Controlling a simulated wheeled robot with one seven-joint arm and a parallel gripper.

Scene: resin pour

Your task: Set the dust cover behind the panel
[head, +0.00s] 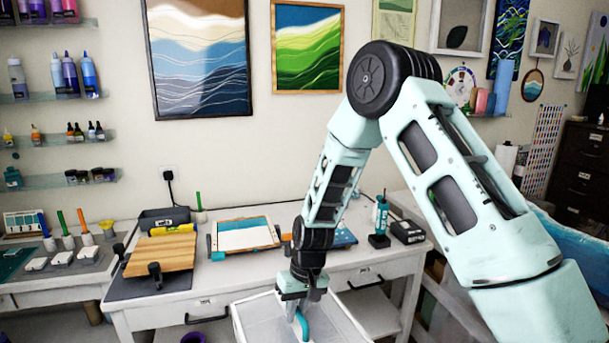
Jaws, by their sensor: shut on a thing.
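The dust cover (260,319) appears to be the pale, shallow box shape with a whitish rim at the bottom centre, in front of the white table. A teal curved handle (302,325) stands at its middle. My gripper (301,300) points down and is shut on the dust cover at this handle. The fingertips are small and partly hidden. The lower part of the cover is cut off by the picture's edge. The panel (243,233), painted blue and white with a wooden edge, lies on the table behind, with teal pieces at its side.
A wooden board (162,254) lies on a dark mat to the panel's left. A grey bin (164,218) and a yellow roll (173,229) are behind it. A teal bottle (381,215) and a black box (407,231) stand at the right. Little table is clear behind the panel.

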